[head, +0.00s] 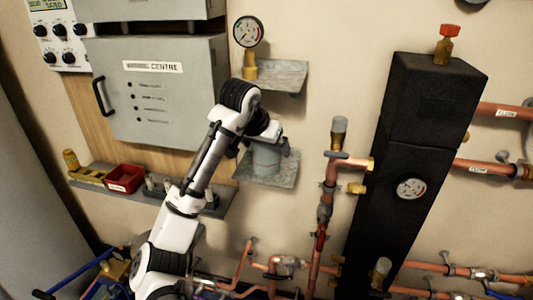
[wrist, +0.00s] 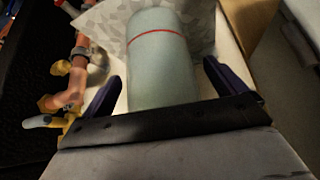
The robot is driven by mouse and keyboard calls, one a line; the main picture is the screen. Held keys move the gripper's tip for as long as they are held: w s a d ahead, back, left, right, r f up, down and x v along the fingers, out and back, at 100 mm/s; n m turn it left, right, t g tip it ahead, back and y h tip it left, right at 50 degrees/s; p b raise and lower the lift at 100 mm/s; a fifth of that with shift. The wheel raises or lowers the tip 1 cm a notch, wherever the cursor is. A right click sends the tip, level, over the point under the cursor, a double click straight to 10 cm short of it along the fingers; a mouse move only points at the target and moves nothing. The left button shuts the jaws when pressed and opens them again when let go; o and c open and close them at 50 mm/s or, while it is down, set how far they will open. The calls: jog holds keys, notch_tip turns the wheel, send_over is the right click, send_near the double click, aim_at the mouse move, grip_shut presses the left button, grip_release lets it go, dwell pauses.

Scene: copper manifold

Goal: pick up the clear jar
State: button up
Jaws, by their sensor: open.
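The clear jar (head: 267,158) stands on a small grey wall shelf (head: 288,172) in the head view, partly hidden by my arm's end. In the wrist view the jar (wrist: 158,55) looks pale grey-green with a thin red line around it. My gripper (wrist: 160,85) is open, with one dark finger on each side of the jar and a visible gap on both sides. In the head view my gripper (head: 258,140) is at the jar, its fingers hard to make out.
A second small shelf (head: 285,76) with a pressure gauge (head: 248,32) is above. Copper pipes (head: 329,185) and a tall black block (head: 415,150) are to the right. A grey cabinet (head: 160,100) and a lower shelf with a red bin (head: 125,178) are to the left.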

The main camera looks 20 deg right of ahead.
jog(key=shift+w+d+f, duration=0.1)
jog(key=shift+f, duration=0.1)
jog(key=c, duration=1.1)
jog(key=shift+r, duration=0.15)
